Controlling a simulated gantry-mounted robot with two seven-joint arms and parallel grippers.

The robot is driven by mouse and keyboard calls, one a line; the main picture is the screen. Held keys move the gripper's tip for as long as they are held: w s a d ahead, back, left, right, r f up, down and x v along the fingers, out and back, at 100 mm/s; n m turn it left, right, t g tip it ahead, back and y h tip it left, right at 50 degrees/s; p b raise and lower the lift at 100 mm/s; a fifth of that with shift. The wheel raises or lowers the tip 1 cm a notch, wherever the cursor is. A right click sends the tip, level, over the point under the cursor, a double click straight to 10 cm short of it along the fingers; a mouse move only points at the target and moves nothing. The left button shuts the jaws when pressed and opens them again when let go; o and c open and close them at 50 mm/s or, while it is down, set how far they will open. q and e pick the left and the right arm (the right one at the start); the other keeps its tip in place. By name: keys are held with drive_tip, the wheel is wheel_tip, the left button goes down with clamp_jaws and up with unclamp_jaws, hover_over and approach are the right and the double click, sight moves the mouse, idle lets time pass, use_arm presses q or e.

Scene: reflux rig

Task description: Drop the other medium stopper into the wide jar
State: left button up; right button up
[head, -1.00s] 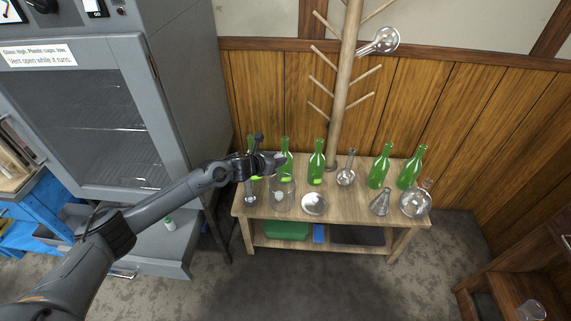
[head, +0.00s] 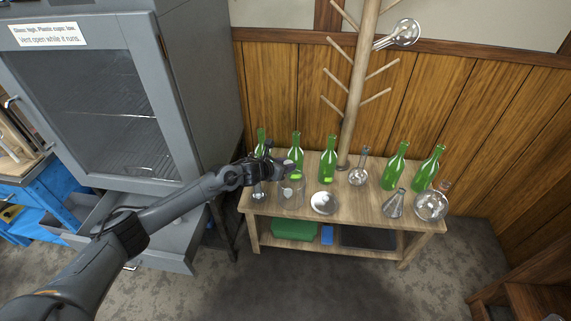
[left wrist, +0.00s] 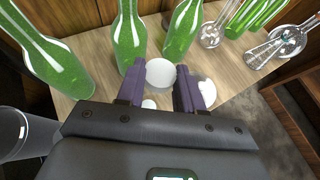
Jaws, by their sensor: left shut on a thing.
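My left gripper (head: 287,168) is above the wide glass jar (head: 292,194) near the left end of the wooden table. In the left wrist view a round white stopper (left wrist: 160,73) lies between the two dark fingers, and the gripper is shut on it. A small white piece (head: 287,192) shows through the jar's glass; it seems to be inside, low down. It also shows below the held stopper in the left wrist view (left wrist: 148,104). The jar's rim is hard to make out there. My right gripper is not in view.
A shallow dish (head: 324,203) stands right of the jar. Several green bottles (head: 397,168) line the back. Glass flasks (head: 431,205) stand at the right and a small one (head: 258,190) at the left. A wooden peg stand (head: 358,95) rises behind; a grey cabinet (head: 200,90) is left.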

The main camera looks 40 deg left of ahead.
use_arm(q)
drive_tip(key=o, duration=1.1)
drive_tip(key=shift+s+a+r+p, duration=0.1)
drive_tip(key=shift+s+r+p, duration=0.35)
drive_tip(key=shift+s, duration=0.1)
drive_tip(key=p+v, duration=0.4)
drive_tip(key=v, duration=0.5)
drive_tip(key=shift+s, duration=0.25)
